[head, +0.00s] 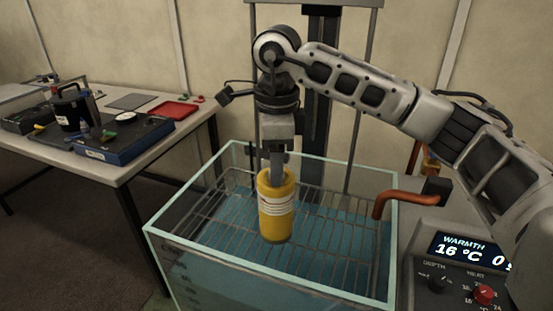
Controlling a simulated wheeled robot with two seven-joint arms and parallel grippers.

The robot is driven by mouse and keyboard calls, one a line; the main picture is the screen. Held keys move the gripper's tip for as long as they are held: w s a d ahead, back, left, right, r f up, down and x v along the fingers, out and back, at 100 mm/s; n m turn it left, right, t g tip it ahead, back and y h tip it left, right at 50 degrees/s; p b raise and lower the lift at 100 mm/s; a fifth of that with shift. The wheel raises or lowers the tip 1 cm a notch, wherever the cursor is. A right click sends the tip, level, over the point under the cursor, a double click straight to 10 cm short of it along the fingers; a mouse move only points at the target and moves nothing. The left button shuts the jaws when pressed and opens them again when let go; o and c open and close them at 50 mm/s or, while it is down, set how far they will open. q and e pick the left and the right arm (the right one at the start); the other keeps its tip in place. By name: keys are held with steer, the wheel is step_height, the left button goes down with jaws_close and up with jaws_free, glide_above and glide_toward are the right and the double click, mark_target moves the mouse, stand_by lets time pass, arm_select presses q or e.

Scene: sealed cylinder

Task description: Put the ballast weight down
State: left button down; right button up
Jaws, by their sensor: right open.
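A yellow cylinder (275,207) with a white label is upright over the wire rack in the glass tank. My right gripper (278,170) points straight down at the cylinder's top; its jaws are open and seen nearly edge-on. I cannot tell whether the fingers touch the cylinder, or whether its base rests on the rack. No part is plainly marked as the ballast weight; a black, handled pot-like object (72,110) with a white label stands on the left table, and I cannot tell whether that is it. My left gripper is out of view.
The glass tank (270,270) holds bluish water and a wire rack (330,235). An orange pipe (405,198) bends over its right rim, beside a control panel (465,250) reading 16 °C. The left table (110,170) holds a red tray (174,110) and a blue case (120,145).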

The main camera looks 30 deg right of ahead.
step_height(320, 180, up, 12)
steer(key=p, duration=0.2)
steer(key=shift+r, duration=0.25)
stand_by(0.4)
